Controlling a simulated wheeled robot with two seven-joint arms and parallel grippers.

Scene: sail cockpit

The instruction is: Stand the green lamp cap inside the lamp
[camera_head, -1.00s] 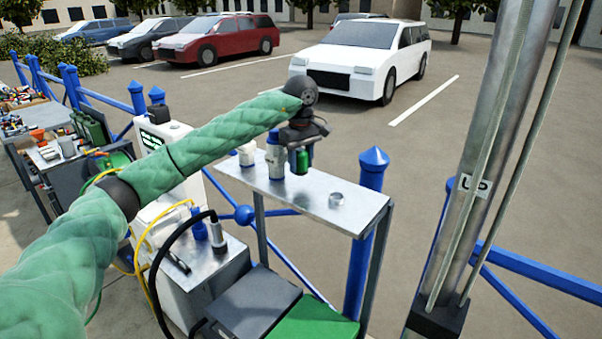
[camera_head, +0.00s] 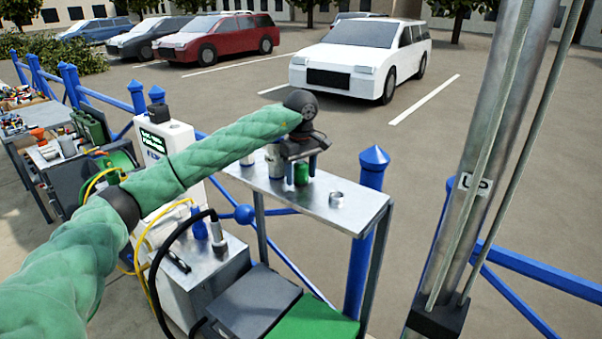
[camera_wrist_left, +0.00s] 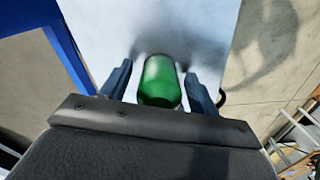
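The green lamp cap (camera_head: 301,174) appears to stand upright on the metal shelf, under my left gripper (camera_head: 300,166). In the left wrist view the cap (camera_wrist_left: 160,82) is between the two blue-grey fingertips of the left gripper (camera_wrist_left: 158,84), with a gap on each side, so the gripper is open around it. A short silver open-topped cup (camera_head: 337,199) stands to the right of the cap, apart from it. I cannot tell for sure whether this cup is the lamp. My right gripper is in neither view.
The shelf (camera_head: 355,213) stands against blue railing. A silver cylinder (camera_head: 274,160) is close left of the cap and a white container (camera_head: 246,158) is farther left. A blue post (camera_head: 370,180) rises behind the shelf's right end. The shelf's right front is clear.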

